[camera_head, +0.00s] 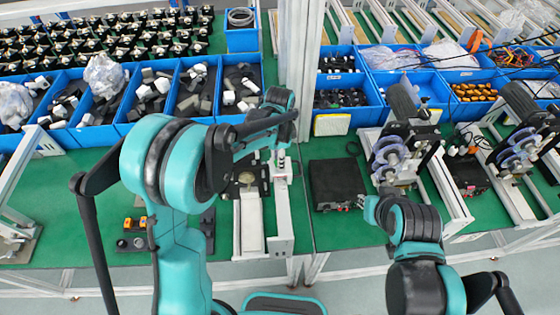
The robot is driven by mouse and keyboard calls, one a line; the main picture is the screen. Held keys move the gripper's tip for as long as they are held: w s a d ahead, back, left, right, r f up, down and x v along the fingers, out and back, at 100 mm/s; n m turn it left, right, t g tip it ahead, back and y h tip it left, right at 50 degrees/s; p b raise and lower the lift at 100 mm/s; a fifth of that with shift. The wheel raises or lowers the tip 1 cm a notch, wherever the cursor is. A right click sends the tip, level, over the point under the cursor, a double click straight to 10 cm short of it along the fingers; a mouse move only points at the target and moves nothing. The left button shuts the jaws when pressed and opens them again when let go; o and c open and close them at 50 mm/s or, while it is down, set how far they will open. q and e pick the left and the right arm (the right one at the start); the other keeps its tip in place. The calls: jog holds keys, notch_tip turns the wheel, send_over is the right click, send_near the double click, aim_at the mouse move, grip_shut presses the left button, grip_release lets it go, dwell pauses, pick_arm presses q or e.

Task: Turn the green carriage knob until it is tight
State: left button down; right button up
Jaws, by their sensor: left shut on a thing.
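A fixture with a white rail (251,222) stands on the green bench, with an upright part and a metal carriage piece (247,178) near its far end. My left arm reaches over it from the left. My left gripper (281,155) points down at the upright part of the fixture and is shut on what appears to be the green carriage knob. The knob itself is hidden by the jaws and wrist, so its tightness cannot be seen. My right gripper (364,202) is low at the right, beside a black box, mostly hidden by its own arm; its jaws are unclear.
The black box (336,184) lies right of the fixture. Machines with grey rollers (393,158) stand farther right. Blue bins (150,95) of parts line the back. A white upright frame post (299,60) rises behind the fixture.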

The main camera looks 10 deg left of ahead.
pick_arm(q)
jog(key=m+b, duration=0.1)
jog(key=m, duration=0.3)
jog(key=shift+f+m, duration=0.15)
jog(key=shift+m, duration=0.15)
jog(key=m+b, duration=0.1)
jog(key=m, duration=0.4)
jog(key=c, duration=1.3)
grip_release()
jog(key=shift+o, duration=0.2)
